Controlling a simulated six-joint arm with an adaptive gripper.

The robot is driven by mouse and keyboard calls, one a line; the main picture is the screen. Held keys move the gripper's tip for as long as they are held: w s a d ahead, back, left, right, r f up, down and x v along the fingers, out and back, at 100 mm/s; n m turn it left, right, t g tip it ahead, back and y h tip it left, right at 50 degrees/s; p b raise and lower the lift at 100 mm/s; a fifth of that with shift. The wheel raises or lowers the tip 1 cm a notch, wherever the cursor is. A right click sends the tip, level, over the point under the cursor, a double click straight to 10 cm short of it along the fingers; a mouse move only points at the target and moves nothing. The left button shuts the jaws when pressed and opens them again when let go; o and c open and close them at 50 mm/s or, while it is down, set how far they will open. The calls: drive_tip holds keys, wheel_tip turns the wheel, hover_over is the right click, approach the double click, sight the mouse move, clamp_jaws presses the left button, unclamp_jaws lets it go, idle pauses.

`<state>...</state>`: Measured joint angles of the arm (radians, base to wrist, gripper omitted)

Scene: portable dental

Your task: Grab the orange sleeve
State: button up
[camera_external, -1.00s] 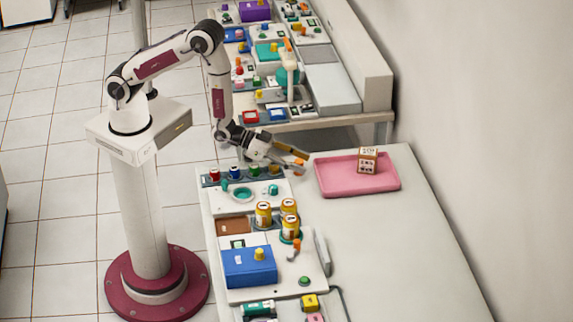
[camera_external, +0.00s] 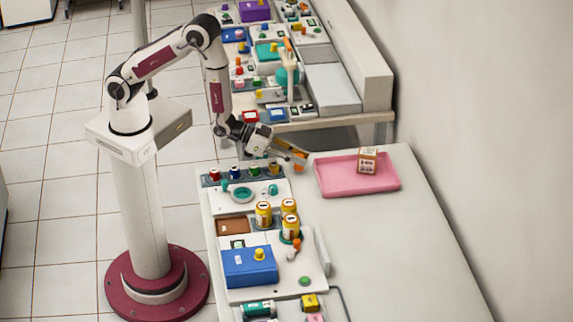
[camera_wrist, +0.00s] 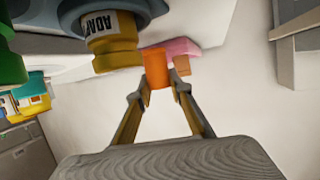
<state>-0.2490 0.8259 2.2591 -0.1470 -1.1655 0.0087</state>
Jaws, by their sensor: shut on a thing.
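The orange sleeve (camera_wrist: 158,70) shows between my gripper's fingertips in the wrist view, with a finger against each side. In the external view my gripper (camera_external: 296,160) is above the back edge of the near table, left of the pink tray. A small patch of orange, the sleeve (camera_external: 299,155), shows at its fingertips there. My gripper (camera_wrist: 157,85) is shut on the sleeve. The sleeve's lower side is hidden in the external view.
The pink tray (camera_external: 335,187) holds a small box (camera_external: 367,160). Yellow cans (camera_external: 264,213) and a blue box (camera_external: 249,266) stand on the near table's left side. Several colored caps (camera_external: 236,172) sit in a rack left of my gripper. The table's right side is clear.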

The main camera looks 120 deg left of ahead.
drive_tip(key=shift+r, duration=4)
